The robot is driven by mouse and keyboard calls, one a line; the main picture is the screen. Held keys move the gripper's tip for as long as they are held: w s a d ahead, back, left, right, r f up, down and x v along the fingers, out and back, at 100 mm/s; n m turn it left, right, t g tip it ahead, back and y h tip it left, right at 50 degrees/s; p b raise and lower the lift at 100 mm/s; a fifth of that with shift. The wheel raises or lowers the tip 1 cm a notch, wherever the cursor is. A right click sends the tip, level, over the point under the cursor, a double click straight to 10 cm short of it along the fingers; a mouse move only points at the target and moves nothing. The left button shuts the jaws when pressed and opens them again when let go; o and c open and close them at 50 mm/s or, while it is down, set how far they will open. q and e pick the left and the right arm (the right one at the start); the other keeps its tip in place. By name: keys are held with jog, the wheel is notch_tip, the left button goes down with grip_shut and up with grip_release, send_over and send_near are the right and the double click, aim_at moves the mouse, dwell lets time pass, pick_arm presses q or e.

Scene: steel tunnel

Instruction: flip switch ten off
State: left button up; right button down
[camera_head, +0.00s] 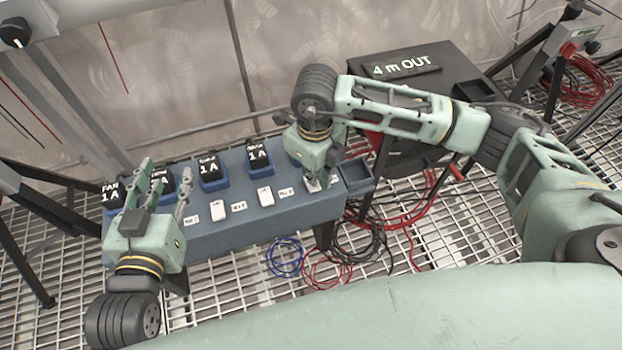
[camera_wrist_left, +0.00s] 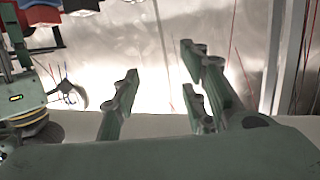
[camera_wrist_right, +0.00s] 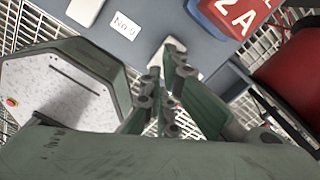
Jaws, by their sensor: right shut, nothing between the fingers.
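The blue-grey switch box (camera_head: 215,238) has a row of white switches with small labels. My right gripper (camera_head: 324,180) is over the right end of this row, shut and empty, fingers pointing down. In the right wrist view its fingertips (camera_wrist_right: 163,78) are close to a white switch (camera_wrist_right: 173,46), partly hidden by the fingers. A label reading "No 9" (camera_wrist_right: 125,25) lies between that switch and another white switch (camera_wrist_right: 86,10). I cannot read a number ten, nor tell whether the fingers touch the switch. My left gripper (camera_head: 165,185) is open and empty at the box's left end.
Blue blocks with black "1 A" labels (camera_head: 258,158) line the back of the box. A red "2A" block (camera_wrist_right: 238,14) is near the right gripper. A dark table with a "4 m OUT" sign (camera_head: 402,66) stands behind right. Red cables (camera_head: 405,212) lie on the grating.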

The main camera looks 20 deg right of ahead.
pick_arm(q)
jog(key=shift+w+d+r+t+h+b, duration=0.2)
jog(key=shift+r+t, duration=0.25)
jog(key=shift+r, duration=0.4)
jog(key=shift+w+d+r+t+h+b, duration=0.15)
jog(key=shift+r+t, duration=0.35)
jog(key=shift+r, duration=0.35)
jog(key=shift+w+d+r+t+h+b, duration=0.1)
jog(key=shift+d+r+t+b, duration=0.1)
jog(key=shift+r+t, duration=0.45)
pick_arm(e)
jog(key=shift+f, duration=0.7)
pick_arm(q)
jog(key=shift+t+h, duration=0.25)
jog(key=shift+t, duration=0.65)
jog(key=shift+s+d+r+b, duration=0.1)
jog(key=shift+s+r+b, duration=0.1)
jog(key=shift+r, duration=0.9)
jog(key=shift+s+d+r+b, duration=0.1)
jog(key=shift+r+b, duration=0.1)
jog(key=shift+r, duration=0.85)
pick_arm(e)
jog(key=shift+f, duration=0.5)
